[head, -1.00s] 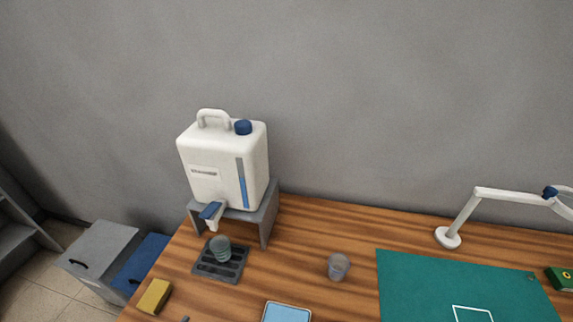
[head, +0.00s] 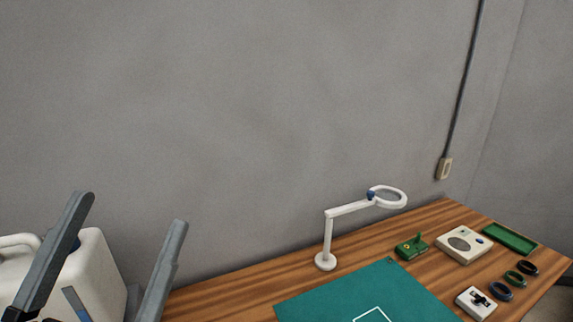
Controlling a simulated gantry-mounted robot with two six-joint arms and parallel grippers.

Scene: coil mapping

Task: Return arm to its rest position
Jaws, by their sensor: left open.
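My left gripper (head: 116,250) is at the lower left of the head view, with its two grey fingers spread wide apart. It is open, and nothing shows between the fingertips except the wall and part of a white water container (head: 95,262) behind. The container stands at the lower left, partly hidden by the fingers. My right gripper is not in view.
On the wooden table (head: 235,290) are a green mat (head: 350,285), a white magnifier lamp (head: 327,240), a small green device (head: 411,247), a white instrument (head: 462,244), a green tray (head: 510,238), a white block with black parts (head: 477,303) and several coils (head: 514,278). The grey wall stands behind.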

